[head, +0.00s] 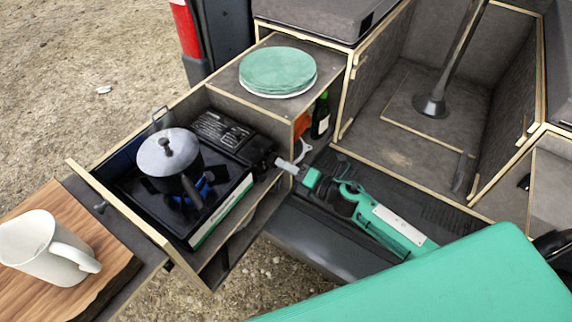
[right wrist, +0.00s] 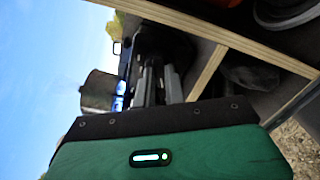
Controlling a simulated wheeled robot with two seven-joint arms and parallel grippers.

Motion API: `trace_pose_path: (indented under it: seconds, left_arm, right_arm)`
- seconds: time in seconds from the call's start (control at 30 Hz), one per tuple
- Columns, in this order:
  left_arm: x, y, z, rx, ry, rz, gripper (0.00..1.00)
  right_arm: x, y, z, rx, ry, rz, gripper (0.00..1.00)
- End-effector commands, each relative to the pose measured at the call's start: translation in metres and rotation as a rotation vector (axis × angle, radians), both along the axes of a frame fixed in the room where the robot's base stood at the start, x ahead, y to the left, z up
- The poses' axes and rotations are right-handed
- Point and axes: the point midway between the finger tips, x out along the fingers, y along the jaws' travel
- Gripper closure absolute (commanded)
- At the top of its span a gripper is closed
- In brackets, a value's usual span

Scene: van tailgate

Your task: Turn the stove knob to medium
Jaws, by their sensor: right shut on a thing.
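The black camp stove (head: 222,205) sits in a pulled-out drawer box, with a metal pot (head: 168,152) on it. Blue flame (head: 204,188) shows beside the pot, and also in the right wrist view (right wrist: 120,95). My right gripper (head: 279,163) reaches from the right to the stove's right end, its grey fingers level with the stove. It is shut on the stove knob, which the fingers and stove end hide, so its setting cannot be read. In the right wrist view the fingers (right wrist: 158,84) point at the dark stove end. My left gripper is not in view.
A wooden board (head: 112,262) with a white mug (head: 42,245) is at the lower left. Green plates (head: 278,70) are stacked on the shelf behind the stove. A green bottle (head: 320,115) stands close behind my right gripper. Drawer walls (head: 125,215) surround the stove.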

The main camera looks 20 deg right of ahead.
Motion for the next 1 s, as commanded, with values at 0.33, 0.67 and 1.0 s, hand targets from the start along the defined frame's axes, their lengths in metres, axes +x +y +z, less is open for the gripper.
trace_pose_path:
  seconds: [0.33,0.67,1.0]
  left_arm:
    - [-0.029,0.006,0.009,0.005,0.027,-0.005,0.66]
    - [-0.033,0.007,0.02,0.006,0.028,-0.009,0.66]
    - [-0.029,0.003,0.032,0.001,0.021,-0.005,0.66]
  right_arm:
    - [0.0,0.0,0.002,0.223,0.177,0.0,1.0]
    - [0.0,-0.001,0.001,0.461,0.362,-0.001,1.0]
    - [0.0,0.0,0.0,0.632,0.495,-0.002,1.0]
